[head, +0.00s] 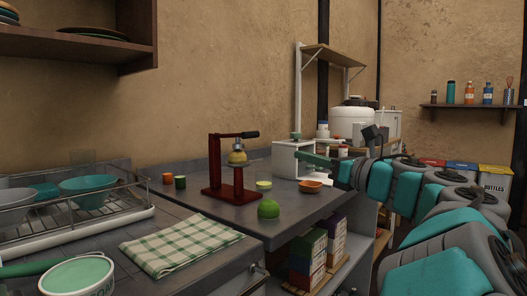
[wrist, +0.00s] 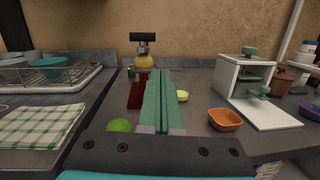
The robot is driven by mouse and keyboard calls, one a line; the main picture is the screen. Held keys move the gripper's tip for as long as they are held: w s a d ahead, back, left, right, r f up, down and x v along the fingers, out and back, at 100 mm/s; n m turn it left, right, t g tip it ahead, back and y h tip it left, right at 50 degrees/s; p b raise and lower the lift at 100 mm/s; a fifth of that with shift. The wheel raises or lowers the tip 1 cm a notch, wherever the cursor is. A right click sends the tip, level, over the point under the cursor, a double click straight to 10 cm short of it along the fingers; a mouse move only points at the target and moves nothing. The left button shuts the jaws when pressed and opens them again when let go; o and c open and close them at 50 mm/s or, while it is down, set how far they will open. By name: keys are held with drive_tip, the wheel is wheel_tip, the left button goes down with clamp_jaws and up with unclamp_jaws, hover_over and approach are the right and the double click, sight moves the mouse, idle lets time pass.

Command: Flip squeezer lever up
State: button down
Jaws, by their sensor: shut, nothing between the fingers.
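The squeezer (head: 212,165) has a dark red frame and base and stands on the grey counter. Its lever ends in a black handle (head: 250,134), which points right, about level, above a yellow dome (head: 237,157). In the wrist view the squeezer (wrist: 136,95) is ahead and slightly left, with its black handle (wrist: 143,37) facing me and my fingers hiding part of its base. My gripper (head: 303,154) has green fingers and is shut and empty, right of the squeezer and apart from it in the head view. The fingers also fill the middle of the wrist view (wrist: 160,75).
A white box-like device (wrist: 240,80) is to the right. A checked towel (head: 180,245) and a dish rack (head: 120,212) are left.

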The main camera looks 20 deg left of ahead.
drive_tip(key=f, duration=0.1)
drive_tip(key=s+a+f+n+g, duration=0.1)
drive_tip(key=n+g, duration=0.1)
drive_tip(key=shift+s+a+f, duration=0.3)
drive_tip(key=shift+a+f, duration=0.1)
drive_tip(key=w+a+r, duration=0.2)
drive_tip(key=a, duration=0.3)
drive_tip(key=w+a+r+p, duration=0.1)
drive_tip(key=w+a+r, duration=0.1)
drive_tip(key=a, duration=0.3)
drive_tip(key=shift+r+p, duration=0.25)
drive_tip(key=shift+p, duration=0.05)
drive_tip(key=shift+w, duration=0.1)
drive_tip(key=shift+r+g+h+p, duration=0.3)
drive_tip(key=shift+r+p, duration=0.3)
drive_tip(key=shift+p, duration=0.35)
